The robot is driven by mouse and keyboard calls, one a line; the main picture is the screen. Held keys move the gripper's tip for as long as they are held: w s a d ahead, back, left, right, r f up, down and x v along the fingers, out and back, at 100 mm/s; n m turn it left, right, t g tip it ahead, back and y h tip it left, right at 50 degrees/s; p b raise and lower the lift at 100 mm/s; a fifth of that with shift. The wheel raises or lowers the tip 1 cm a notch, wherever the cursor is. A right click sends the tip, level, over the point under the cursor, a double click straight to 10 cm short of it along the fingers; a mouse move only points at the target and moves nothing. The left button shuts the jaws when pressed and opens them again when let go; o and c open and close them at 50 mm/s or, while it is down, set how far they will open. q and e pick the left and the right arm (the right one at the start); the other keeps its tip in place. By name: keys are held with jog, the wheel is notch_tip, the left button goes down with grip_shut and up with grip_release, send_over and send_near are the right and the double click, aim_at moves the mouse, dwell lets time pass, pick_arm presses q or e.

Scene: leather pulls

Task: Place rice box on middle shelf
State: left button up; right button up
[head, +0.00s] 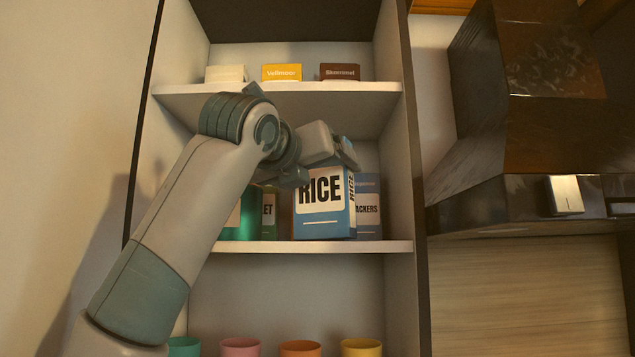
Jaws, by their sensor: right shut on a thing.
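The blue and white rice box (323,217) is upright at the middle shelf (300,247), close to the front edge. Its base looks level with the shelf board; I cannot tell whether it touches. My right gripper (325,167) is shut on the top of the rice box, and its arm reaches in from the lower left. The gripper hides the box's top edge. My left gripper is not in view.
A crackers box (369,212) stands right behind the rice box. Green packages (240,222) stand to its left, partly hidden by my arm. Small boxes (281,72) sit on the upper shelf (380,87). Coloured cups (300,348) stand below. A dark hood (480,205) is at the right.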

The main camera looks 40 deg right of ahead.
jog(key=shift+w+a+f, duration=0.15)
jog(key=shift+w+f, duration=0.05)
jog(key=shift+w, duration=0.35)
jog(key=shift+s+r, duration=0.1)
jog(key=shift+s, duration=0.35)
jog(key=shift+s+d, duration=0.1)
jog(key=shift+d, duration=0.1)
jog(key=o, duration=2)
jog(key=shift+w+a, duration=0.1)
jog(key=shift+w, duration=0.2)
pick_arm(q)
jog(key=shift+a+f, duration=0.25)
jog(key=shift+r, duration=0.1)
pick_arm(e)
jog(key=shift+s, duration=0.15)
jog(key=shift+s+a, duration=0.15)
jog(key=shift+a, duration=0.2)
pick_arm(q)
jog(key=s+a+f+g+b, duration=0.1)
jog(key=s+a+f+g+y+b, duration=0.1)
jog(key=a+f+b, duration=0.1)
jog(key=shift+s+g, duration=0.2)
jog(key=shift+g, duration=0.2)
pick_arm(e)
jog(key=v, duration=1.1)
